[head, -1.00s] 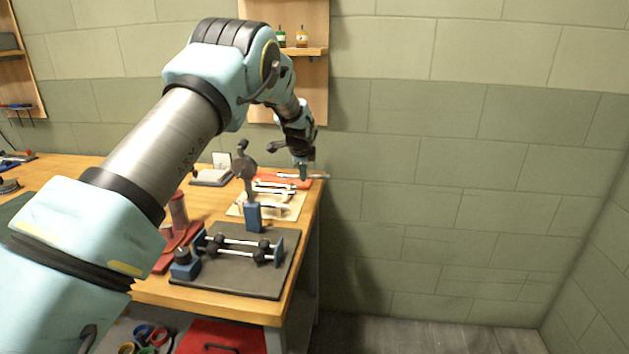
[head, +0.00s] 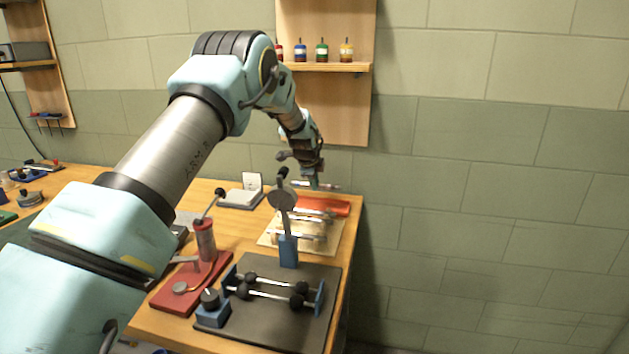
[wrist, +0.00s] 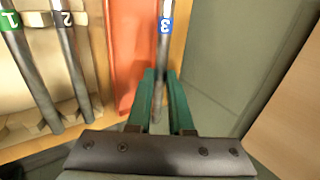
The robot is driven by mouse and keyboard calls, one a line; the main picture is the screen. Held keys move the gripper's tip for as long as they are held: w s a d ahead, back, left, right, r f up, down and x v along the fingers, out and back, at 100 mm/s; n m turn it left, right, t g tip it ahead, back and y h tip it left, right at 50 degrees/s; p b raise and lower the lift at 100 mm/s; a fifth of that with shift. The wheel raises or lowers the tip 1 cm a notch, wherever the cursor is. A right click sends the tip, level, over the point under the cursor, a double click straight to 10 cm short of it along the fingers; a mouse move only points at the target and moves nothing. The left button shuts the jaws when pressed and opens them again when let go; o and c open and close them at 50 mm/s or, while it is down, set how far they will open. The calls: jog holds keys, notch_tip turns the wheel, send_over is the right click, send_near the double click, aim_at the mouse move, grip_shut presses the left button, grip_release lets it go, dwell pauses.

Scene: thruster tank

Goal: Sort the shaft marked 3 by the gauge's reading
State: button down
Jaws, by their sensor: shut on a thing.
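My gripper (wrist: 162,105) is shut on the shaft marked 3 (wrist: 165,50), a grey metal rod with a blue tag. In the head view, this shaft (head: 328,187) is held level above the red mat (head: 338,204) at the bench's far right end. The gauge (head: 282,199), a round grey disc on a stem with a blue post, stands at the dark plate; its face is not visible, so no reading shows. On the plate, blue end supports and black rollers (head: 297,300) carry bright rods. The shafts marked 1 (wrist: 25,60) and 2 (wrist: 72,55) lie on the pale rack (wrist: 50,95).
A red-based stand (head: 172,290) with a red cylinder and lever is left of the dark plate (head: 255,335). A small grey device (head: 240,198) sits at the back. A wall shelf (head: 330,67) holds coloured bottles. Open floor lies right of the bench.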

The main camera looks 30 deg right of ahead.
aim_at(315, 206)
jog(key=shift+f+b, duration=1.55)
jog(key=shift+f, duration=1.65)
jog(key=c, duration=0.7)
grip_release()
jog(key=shift+s+f, duration=0.1)
jog(key=shift+c, duration=0.2)
jog(key=shift+a+f, duration=0.1)
jog(key=shift+s+f, duration=0.1)
jog(key=shift+f, duration=0.05)
jog(key=shift+a, duration=0.1)
jog(key=b+v, duration=0.3)
jog(key=v, duration=0.8)
jog(key=shift+d+r, duration=0.25)
jog(key=shift+r, duration=0.15)
jog(key=shift+w+r, duration=0.1)
jog(key=shift+w, duration=0.1)
